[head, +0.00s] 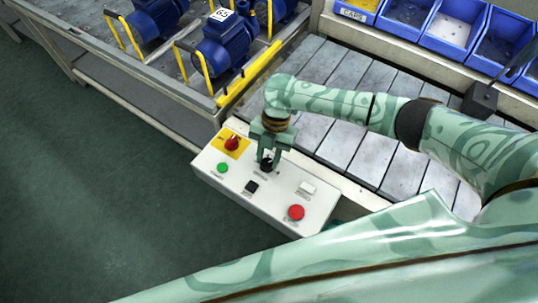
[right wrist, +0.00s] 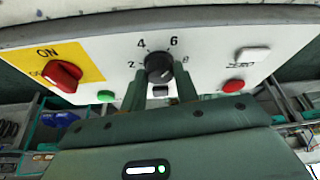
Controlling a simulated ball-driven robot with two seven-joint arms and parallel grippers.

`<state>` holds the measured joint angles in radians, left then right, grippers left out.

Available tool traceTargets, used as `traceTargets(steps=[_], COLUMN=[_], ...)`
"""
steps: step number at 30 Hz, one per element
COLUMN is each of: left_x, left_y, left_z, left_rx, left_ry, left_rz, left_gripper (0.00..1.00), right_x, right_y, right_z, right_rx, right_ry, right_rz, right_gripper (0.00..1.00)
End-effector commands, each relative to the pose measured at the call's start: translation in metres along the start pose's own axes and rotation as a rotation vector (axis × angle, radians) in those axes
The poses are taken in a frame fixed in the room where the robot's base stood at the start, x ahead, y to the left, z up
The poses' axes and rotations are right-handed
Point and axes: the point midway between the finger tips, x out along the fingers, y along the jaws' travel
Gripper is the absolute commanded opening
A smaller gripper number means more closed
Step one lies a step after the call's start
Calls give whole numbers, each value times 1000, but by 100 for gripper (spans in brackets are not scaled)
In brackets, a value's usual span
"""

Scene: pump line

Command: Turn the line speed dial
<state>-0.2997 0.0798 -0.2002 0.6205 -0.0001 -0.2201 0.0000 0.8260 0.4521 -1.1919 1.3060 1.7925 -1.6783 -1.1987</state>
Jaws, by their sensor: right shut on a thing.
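The line speed dial (right wrist: 159,66) is a black round knob with the numbers 2, 4, 6 and 8 around it, on a white control panel (head: 228,187). In the head view the dial (head: 267,167) is partly hidden under my right gripper (head: 266,157). That gripper comes down from above onto the panel. In the right wrist view its two green fingers (right wrist: 160,86) stand on either side of the dial, shut on it. I cannot read the dial's setting for certain. My left gripper is not in view.
The panel also carries a red rotary switch (head: 232,143) on a yellow plate, a green button (head: 223,168), a black switch (head: 251,187), a white switch (head: 307,188) and a red button (head: 296,212). Blue pumps (head: 225,45) and blue bins (head: 455,29) stand behind.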

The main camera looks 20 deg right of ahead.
Motion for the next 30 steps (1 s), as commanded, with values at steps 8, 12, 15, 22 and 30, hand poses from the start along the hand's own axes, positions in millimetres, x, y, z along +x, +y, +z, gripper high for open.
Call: traceTargets(steps=[8,12,15,22,30], left_x=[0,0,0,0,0], left_y=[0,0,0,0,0], left_z=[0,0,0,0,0], left_rx=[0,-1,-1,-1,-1], left_ry=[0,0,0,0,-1], left_rz=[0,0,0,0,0], left_gripper=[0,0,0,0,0], right_x=[0,0,0,0,0], right_y=[1,1,1,1,1], right_z=[0,0,0,0,0], right_rx=[-64,-73,-74,-73,-72], right_ry=[1,1,1,0,0], right_rz=[-25,-29,-29,-29,-29], right_gripper=[7,7,7,33,52])
